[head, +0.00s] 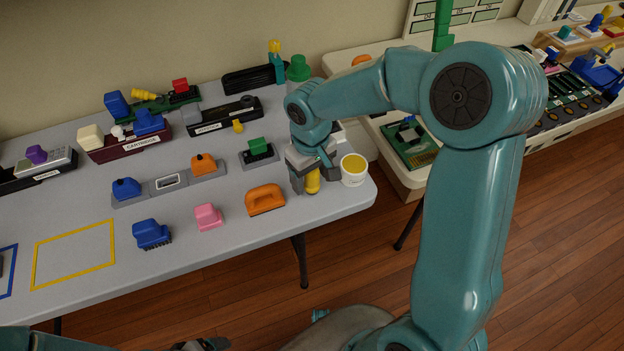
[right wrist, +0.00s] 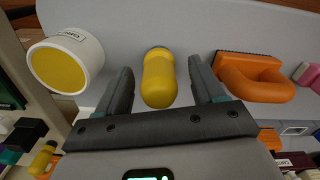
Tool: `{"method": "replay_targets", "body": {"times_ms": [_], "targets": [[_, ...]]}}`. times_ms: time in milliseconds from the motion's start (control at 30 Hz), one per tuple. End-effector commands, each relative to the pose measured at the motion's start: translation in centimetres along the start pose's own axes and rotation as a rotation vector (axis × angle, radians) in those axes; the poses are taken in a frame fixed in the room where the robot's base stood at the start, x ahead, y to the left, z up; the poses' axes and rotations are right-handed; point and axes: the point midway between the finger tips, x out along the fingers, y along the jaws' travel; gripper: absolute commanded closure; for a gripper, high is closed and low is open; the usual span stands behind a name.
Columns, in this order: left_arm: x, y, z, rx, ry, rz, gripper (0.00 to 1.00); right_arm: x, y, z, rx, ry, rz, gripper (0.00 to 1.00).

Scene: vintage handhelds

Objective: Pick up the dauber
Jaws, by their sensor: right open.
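The dauber (head: 313,181), a yellow rounded bottle shape, stands near the right front edge of the grey table. In the right wrist view the dauber (right wrist: 160,80) lies between the two fingers, with a gap on each side. My right gripper (head: 307,178) is open around it and reaches down from above; its fingers partly hide the dauber in the head view. My left arm shows only at the bottom left edge of the head view, with a dark part that may be its gripper (head: 207,344), cut off by the frame.
A white tub (head: 354,180) with a yellow top stands just right of the dauber. An orange handled brush (head: 265,200) lies to its left, then a pink block (head: 208,217) and a blue brush (head: 151,234). A green-topped holder (head: 259,152) sits behind. The table edge is close in front.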

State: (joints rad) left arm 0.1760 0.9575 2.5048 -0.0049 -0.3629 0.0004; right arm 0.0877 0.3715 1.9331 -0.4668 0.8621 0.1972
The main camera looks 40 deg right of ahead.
Motion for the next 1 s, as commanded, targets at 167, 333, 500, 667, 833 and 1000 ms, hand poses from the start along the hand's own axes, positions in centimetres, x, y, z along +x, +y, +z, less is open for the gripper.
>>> {"method": "replay_targets", "body": {"times_ms": [167, 333, 500, 667, 833, 1000], "targets": [[0.0, 0.0, 0.0, 0.000, 0.000, 0.000, 0.17, 0.2, 0.0, 0.0, 0.000, 0.000, 0.000, 0.32], [0.0, 0.0, 0.0, 0.000, 0.000, 0.000, 0.17, 0.2, 0.0, 0.0, 0.000, 0.001, 0.000, 0.64], [0.0, 0.0, 0.0, 0.000, 0.000, 0.000, 0.17, 0.2, 0.0, 0.0, 0.000, 0.001, 0.000, 0.93], [0.0, 0.0, 0.0, 0.000, 0.000, 0.000, 0.17, 0.2, 0.0, 0.0, 0.000, 0.001, 0.000, 0.93], [-0.2, 0.1, 0.0, 0.000, 0.000, 0.000, 0.17, -0.7, 0.0, -0.1, 0.001, 0.004, 0.000, 0.93], [-0.6, 0.2, 0.0, 0.000, 0.000, 0.000, 0.17, -3.4, 0.0, -0.1, 0.000, 0.006, 0.000, 0.93]]}}
